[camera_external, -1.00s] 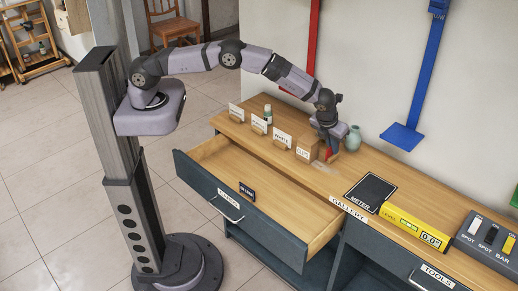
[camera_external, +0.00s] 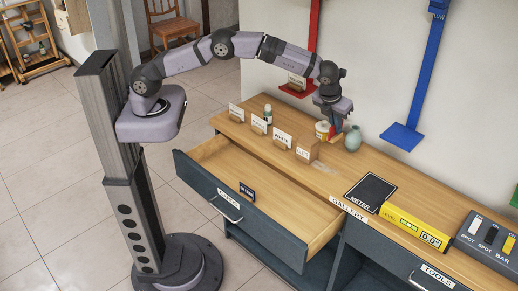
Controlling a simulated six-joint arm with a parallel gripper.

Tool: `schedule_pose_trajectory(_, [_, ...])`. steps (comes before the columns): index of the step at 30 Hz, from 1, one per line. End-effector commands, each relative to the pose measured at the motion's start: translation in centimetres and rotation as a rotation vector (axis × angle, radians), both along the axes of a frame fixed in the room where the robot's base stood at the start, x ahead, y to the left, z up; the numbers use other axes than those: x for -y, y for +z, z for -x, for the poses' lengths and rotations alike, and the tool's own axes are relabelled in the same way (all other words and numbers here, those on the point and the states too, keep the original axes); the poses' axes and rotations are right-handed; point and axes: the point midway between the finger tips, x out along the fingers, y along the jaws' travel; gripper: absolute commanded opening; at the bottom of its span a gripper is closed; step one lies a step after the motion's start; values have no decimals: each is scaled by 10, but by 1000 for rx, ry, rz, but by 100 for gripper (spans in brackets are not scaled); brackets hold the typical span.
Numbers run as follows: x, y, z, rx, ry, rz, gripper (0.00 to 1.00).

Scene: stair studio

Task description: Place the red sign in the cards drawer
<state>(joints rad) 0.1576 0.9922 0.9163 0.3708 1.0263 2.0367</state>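My gripper (camera_external: 334,122) is above the back part of the counter, pointing down. It appears shut on the red sign (camera_external: 333,132), of which only a small red patch shows below the fingers. The sign's face and lettering cannot be read. The cards drawer (camera_external: 283,211) is pulled open at the front left, with a label and a handle on its dark front.
A pale green vase (camera_external: 353,138) stands close right of my gripper, and a white-and-yellow round container (camera_external: 322,131) close left. White cards in wooden holders (camera_external: 281,139) and a small bottle (camera_external: 268,114) line the counter's left. A black mat (camera_external: 370,191) and yellow level (camera_external: 413,230) lie right.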

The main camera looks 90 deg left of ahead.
Motion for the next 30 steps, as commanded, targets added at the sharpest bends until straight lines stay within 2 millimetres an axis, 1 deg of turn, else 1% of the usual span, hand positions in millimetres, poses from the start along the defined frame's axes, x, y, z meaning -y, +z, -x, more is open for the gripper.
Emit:
schedule_pose_trajectory(3, [0, 7, 0, 1, -1, 0, 0])
schedule_pose_trajectory(6, [0, 10, 0, 0, -1, 0, 0])
schedule_pose_trajectory(10, [1, 9, 0, -1, -3, -1, 0])
schedule_pose_trajectory(13, [6, 3, 0, 0, -11, 0, 0])
schedule_pose_trajectory(15, [13, -1, 0, 1, -21, 0, 0])
schedule_pose_trajectory(17, [22, 0, -2, 5, -34, 1, 0])
schedule_pose_trajectory(18, [29, 2, -4, 6, -44, 2, 0])
schedule_pose_trajectory(22, [45, 14, -7, 5, -69, 2, 0])
schedule_pose_trajectory(27, [58, 29, -8, 3, -90, 1, 0])
schedule_pose_trajectory(30, [65, 34, -8, 2, -98, 1, 0])
